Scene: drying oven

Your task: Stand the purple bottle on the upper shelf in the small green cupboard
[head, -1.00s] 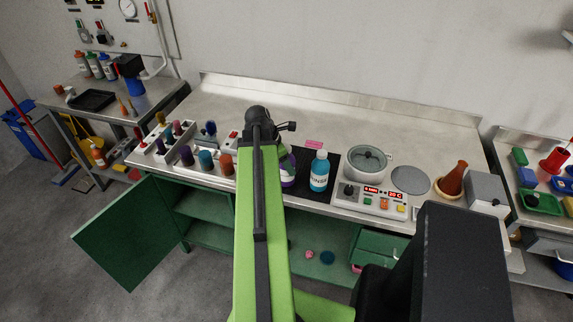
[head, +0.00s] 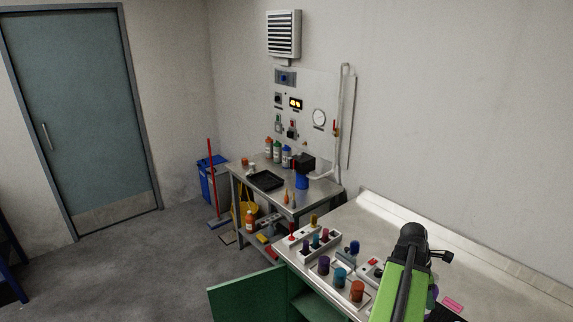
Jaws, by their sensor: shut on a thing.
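The green cupboard (head: 312,301) is under the bench front, at the bottom of the picture. Its green door (head: 247,293) stands open to the left. Part of a green inner shelf shows beside the door; the lower inside is cut off.
The bench (head: 385,235) carries racks with several coloured bottles (head: 340,277) near its left front edge. A pink label (head: 453,304) lies right of my arm. A side table (head: 320,187) with a black tray stands behind left. Open floor lies left of the cupboard door.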

